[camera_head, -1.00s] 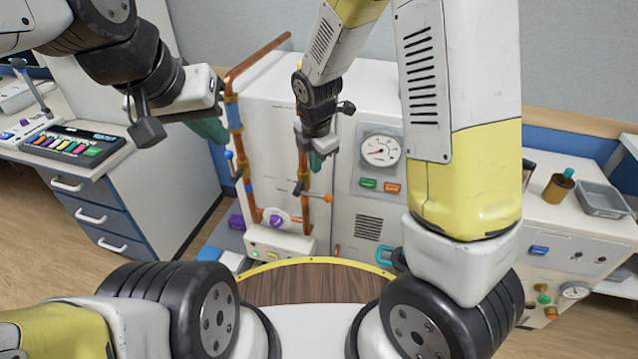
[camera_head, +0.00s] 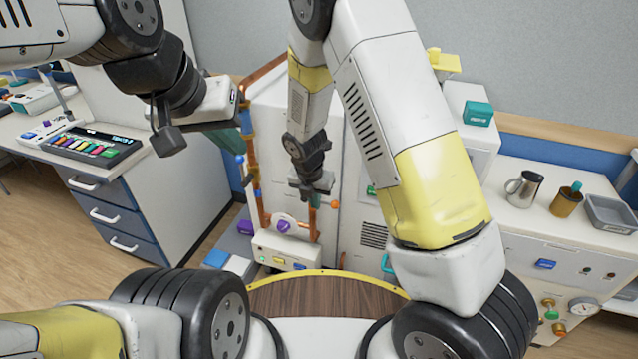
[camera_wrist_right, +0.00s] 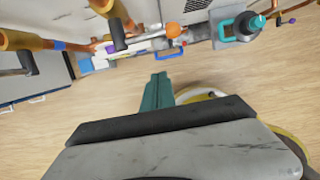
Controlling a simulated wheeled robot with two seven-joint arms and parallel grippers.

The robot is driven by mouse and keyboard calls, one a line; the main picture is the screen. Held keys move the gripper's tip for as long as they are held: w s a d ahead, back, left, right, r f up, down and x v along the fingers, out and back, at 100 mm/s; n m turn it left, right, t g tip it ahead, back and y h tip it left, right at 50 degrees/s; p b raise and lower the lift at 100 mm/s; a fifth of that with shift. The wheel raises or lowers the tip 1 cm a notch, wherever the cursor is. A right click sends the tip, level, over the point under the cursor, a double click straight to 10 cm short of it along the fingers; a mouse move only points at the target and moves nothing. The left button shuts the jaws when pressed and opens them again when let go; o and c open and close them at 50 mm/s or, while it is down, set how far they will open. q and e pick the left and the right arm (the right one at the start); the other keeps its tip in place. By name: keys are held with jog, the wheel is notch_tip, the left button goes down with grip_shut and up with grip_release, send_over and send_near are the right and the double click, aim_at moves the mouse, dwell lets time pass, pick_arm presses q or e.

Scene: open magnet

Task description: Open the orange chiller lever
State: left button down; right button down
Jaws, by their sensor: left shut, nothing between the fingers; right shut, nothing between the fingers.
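The orange-tipped lever (camera_head: 335,205) is on the copper pipework at the front of the white cabinet. In the head view only its orange end shows, just right of my right gripper (camera_head: 314,198); the rest is hidden. In the right wrist view its round orange knob (camera_wrist_right: 173,30) is beyond my shut teal fingers (camera_wrist_right: 158,90), with a visible gap between them. My right gripper is shut and empty. My left gripper (camera_head: 230,138) is shut and empty, held higher at the left beside the pipe.
Copper pipes (camera_head: 252,165) run up the cabinet's left side, with a blue-tipped lever (camera_head: 240,158) nearby. A purple knob (camera_head: 283,226) sits above a low white control box (camera_head: 285,250). A drawer desk (camera_head: 110,215) stands left; a counter with a mug (camera_head: 524,188) stands right.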

jog(key=a+x, duration=0.1)
jog(key=x, duration=0.8)
jog(key=shift+w+d+r, duration=0.5)
jog(key=shift+w+r, duration=0.1)
jog(key=shift+w, duration=0.2)
jog(key=shift+w+d+r, duration=0.55)
jog(key=shift+w, duration=0.3)
